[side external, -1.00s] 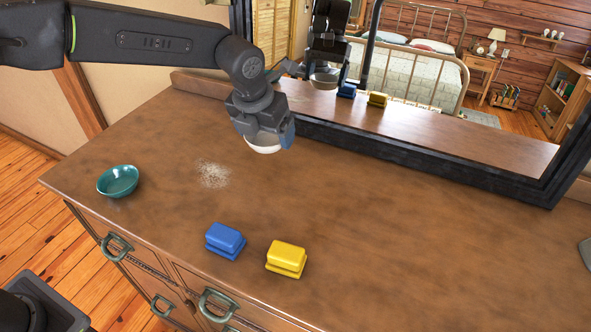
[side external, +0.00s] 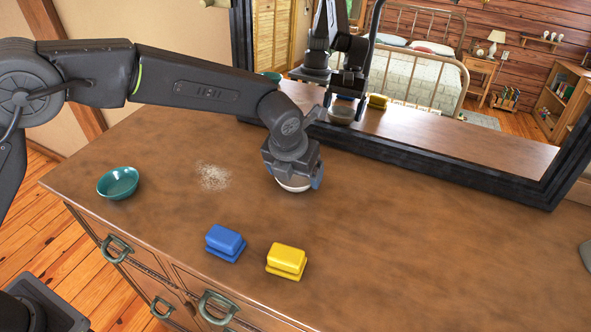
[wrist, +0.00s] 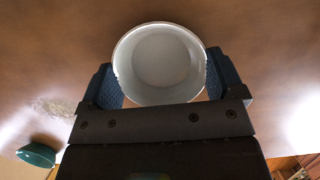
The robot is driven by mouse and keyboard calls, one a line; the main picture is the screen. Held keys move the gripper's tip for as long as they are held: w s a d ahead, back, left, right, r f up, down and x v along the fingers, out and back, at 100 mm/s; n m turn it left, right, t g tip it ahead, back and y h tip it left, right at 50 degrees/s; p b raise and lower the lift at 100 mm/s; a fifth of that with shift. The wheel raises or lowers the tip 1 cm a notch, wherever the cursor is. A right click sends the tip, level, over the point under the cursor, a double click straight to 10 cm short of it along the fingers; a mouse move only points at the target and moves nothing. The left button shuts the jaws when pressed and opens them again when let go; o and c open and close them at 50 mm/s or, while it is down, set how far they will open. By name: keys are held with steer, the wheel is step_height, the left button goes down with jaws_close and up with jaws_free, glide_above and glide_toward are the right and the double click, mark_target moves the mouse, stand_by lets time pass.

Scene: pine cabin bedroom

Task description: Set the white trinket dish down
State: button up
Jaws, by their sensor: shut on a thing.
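The white trinket dish (side external: 293,186) is mostly hidden under my gripper in the side external view; only its lower white edge shows. In the wrist view the dish (wrist: 160,60) is a round, empty white bowl with its inside facing the camera. My gripper (side external: 296,178) is shut on the dish, with one blue-grey finger on each side of it, as the wrist view (wrist: 162,78) shows. The dish is low over the brown dresser top (side external: 400,240), right of the pale powder patch. I cannot tell whether it touches the wood.
A teal bowl (side external: 118,183) stands at the left. A pale powder patch (side external: 213,177) lies between it and my gripper. A blue block (side external: 225,241) and a yellow block (side external: 287,260) sit near the front edge. A dark-framed mirror (side external: 430,170) stands behind.

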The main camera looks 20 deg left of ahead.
steer(key=shift+f, duration=0.15)
steer(key=o, duration=0.7)
steer(key=v, duration=1.2)
steer(key=shift+r, duration=0.2)
